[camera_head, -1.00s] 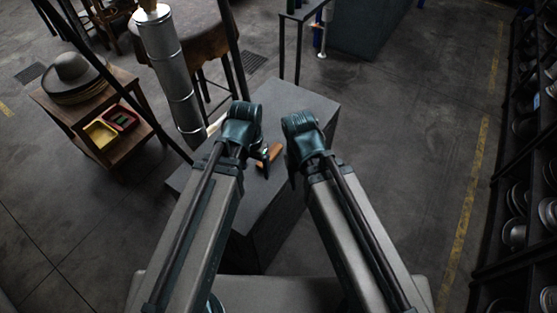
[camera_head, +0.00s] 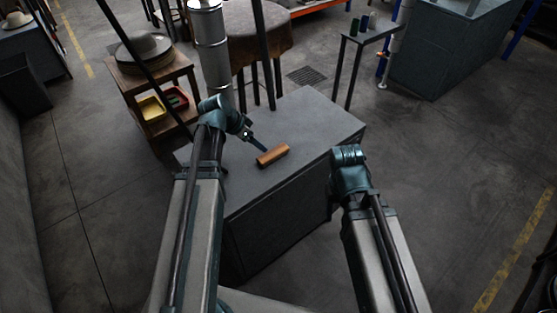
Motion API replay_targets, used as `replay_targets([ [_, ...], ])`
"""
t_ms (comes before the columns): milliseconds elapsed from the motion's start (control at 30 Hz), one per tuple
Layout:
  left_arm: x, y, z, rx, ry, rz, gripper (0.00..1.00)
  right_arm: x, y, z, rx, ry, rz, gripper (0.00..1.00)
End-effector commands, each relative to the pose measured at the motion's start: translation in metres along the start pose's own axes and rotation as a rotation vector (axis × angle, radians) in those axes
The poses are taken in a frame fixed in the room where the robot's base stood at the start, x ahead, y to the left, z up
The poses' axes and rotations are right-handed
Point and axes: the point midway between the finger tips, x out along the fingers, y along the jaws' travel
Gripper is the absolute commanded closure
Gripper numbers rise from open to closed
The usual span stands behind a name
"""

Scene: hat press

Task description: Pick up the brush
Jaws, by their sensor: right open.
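The brush (camera_head: 272,155), with an orange-brown wooden body, lies on top of the grey cabinet (camera_head: 318,121). My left gripper (camera_head: 258,144) reaches in from the left, with a dark finger close to the brush's upper left side. I cannot tell whether it touches the brush, and its opening is hidden by the angle. My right gripper (camera_head: 335,192) is open and apart from the brush, to its lower right by the cabinet's right edge. It is mostly hidden behind its own wrist.
A wooden side table (camera_head: 180,68) at the left holds a stack of hats (camera_head: 143,50), a yellow tray (camera_head: 151,109) and a red tray (camera_head: 176,97). A metal cylinder (camera_head: 210,45) stands behind the cabinet. The cabinet top right of the brush is clear.

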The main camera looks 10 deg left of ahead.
Motion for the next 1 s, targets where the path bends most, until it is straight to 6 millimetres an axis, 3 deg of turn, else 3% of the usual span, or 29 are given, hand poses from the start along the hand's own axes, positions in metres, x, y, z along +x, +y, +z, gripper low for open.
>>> replay_targets([
  [267, 0.015, 0.0, 0.001, -0.001, -0.001, 0.001, 0.15, 0.013, -0.001, -0.001, 0.0, 0.0, 0.0, 0.42],
  [700, 0.081, 0.0, 0.002, 0.001, -0.002, 0.001, 0.15, 0.07, -0.007, -0.004, 0.0, 0.0, 0.0, 0.42],
  [1000, 0.087, 0.001, -0.001, -0.001, -0.002, 0.0, 0.15, 0.075, -0.007, -0.004, 0.0, 0.0, 0.0, 0.42],
])
